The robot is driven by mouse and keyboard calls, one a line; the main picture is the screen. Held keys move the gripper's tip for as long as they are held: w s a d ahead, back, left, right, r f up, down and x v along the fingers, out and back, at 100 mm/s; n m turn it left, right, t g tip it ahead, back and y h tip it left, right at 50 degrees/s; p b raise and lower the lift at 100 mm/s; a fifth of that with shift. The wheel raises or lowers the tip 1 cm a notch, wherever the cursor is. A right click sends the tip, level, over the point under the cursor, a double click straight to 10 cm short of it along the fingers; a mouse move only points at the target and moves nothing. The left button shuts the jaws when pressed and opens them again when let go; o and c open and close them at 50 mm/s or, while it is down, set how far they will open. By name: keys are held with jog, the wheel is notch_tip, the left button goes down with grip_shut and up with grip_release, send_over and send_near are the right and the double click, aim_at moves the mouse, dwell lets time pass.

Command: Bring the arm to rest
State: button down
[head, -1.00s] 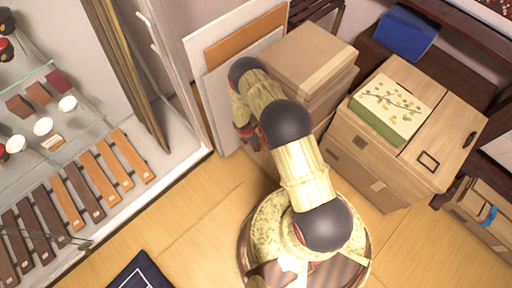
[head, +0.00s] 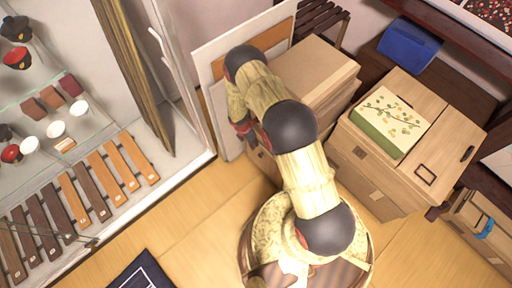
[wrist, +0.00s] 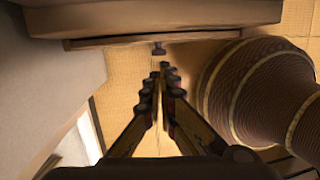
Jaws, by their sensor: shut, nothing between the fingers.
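My gripper (wrist: 163,72) shows in the wrist view with its two dark fingers together at the tips and nothing between them. It points toward the tan floor (wrist: 195,58) and a wooden edge at the top of the picture. In the head view my arm is folded, with its bent links beside the stacked cardboard boxes (head: 318,72). The fingers are hidden or too unclear to make out in that view. I cannot tell whether the arm touches the boxes.
A glass-fronted display cabinet (head: 205,150) with wooden bars and small cups stands at left. Flat panels (head: 208,62) lean behind the arm. At right a green-sided patterned box (head: 392,120) sits on a carton, near a blue container (head: 409,46).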

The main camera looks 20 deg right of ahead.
jog(key=shift+v, duration=1.1)
